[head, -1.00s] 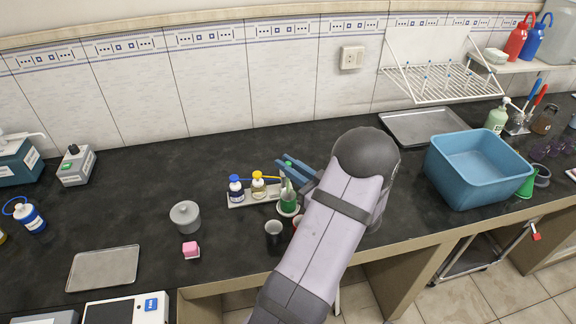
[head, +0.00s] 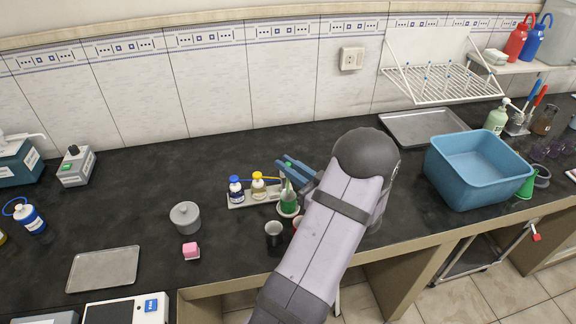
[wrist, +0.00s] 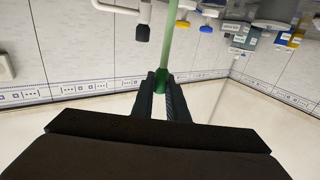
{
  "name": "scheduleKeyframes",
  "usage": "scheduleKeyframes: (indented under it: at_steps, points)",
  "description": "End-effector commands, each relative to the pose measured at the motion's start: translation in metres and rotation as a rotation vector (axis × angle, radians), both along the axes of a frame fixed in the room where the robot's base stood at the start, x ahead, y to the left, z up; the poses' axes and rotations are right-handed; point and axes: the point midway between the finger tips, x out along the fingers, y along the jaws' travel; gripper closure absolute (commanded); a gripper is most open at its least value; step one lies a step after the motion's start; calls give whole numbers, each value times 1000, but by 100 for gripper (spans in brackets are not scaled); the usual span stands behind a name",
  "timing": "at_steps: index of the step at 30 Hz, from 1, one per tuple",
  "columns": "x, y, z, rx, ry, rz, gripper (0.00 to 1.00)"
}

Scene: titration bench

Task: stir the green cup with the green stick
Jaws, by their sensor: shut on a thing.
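The green cup (head: 289,205) is a clear vessel that shows green inside. It stands upright on a small pale base, at the right end of a white tray (head: 237,203). My gripper (head: 287,166) is just above it, shut on the green stick (head: 286,184). The stick points down into the mouth of the cup, and its lower end is hard to make out. In the wrist view my gripper (wrist: 160,82) has both fingers closed around a green collar on the stick (wrist: 168,40). The cup cannot be made out there.
A blue-capped bottle (head: 236,190) and a yellow-capped bottle (head: 259,187) stand on the tray, left of the cup. A dark grey cup (head: 273,232) is in front, and a reddish cup beside my arm is partly hidden. A blue basin (head: 474,168) stands at the right.

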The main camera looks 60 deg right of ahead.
Motion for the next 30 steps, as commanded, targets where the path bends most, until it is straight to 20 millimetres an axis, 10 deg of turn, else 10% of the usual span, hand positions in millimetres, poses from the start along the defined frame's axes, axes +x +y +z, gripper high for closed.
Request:
scheduleKeyframes:
  at_steps: [30]
  points:
    - [0,0,50,0,0,0,100]
